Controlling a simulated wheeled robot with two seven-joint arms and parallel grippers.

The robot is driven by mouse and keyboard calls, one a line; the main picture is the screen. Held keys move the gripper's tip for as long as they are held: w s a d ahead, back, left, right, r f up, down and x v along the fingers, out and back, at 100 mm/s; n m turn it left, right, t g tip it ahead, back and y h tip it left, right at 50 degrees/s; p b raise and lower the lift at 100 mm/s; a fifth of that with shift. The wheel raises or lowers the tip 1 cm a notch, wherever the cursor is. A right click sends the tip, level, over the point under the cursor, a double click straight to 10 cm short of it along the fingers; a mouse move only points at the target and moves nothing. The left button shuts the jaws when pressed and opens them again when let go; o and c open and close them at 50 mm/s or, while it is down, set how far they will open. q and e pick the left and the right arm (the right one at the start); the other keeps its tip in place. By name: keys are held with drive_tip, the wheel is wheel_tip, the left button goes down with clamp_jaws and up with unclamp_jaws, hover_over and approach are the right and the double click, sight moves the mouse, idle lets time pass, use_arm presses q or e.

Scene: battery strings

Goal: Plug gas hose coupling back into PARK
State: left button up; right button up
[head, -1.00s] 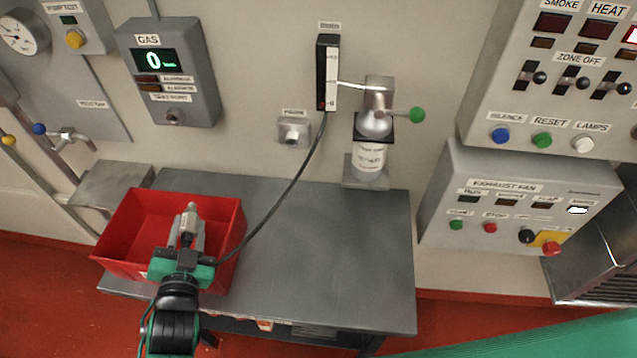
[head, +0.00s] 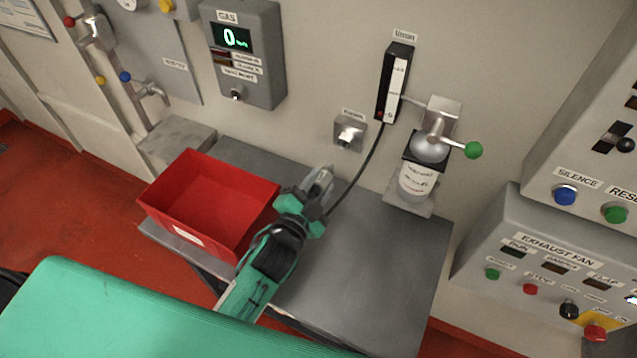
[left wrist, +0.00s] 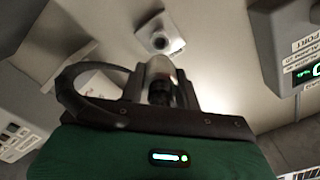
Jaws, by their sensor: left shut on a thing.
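My left gripper (head: 313,193) is shut on the gas hose coupling (head: 323,178), a grey metal piece that points up toward the wall. The coupling also shows between the fingers in the left wrist view (left wrist: 160,80). A dark hose (head: 364,166) runs from it up to the flow tube on the wall. The PARK socket (head: 348,132), a small square metal fitting with a label too blurred to read surely, is on the wall above and right of the coupling, apart from it. It shows ahead of the coupling in the left wrist view (left wrist: 160,37). My right gripper is out of view.
A red bin (head: 190,237) stands left on the grey table (head: 350,285). A flow tube (head: 393,85) and a valve with a green knob (head: 473,150) above a labelled bottle (head: 418,181) are to the right. The GAS box (head: 245,60) hangs upper left.

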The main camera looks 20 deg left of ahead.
sight(330, 165)
use_arm(q)
drive_tip(key=shift+w, duration=0.1)
drive_tip(key=shift+w+d+p, duration=0.15)
drive_tip(key=shift+w+d, duration=0.05)
drive_tip(key=shift+w, duration=0.75)
drive_tip(key=shift+w+d+p, duration=0.15)
drive_tip(key=shift+w, duration=0.8)
drive_tip(key=shift+w+d, duration=0.15)
drive_tip(key=shift+w, duration=0.6)
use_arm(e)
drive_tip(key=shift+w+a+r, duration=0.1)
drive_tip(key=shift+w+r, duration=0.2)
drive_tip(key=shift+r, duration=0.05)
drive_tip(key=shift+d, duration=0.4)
use_arm(q)
drive_tip(key=shift+r+p, duration=0.1)
drive_tip(key=shift+p, duration=0.2)
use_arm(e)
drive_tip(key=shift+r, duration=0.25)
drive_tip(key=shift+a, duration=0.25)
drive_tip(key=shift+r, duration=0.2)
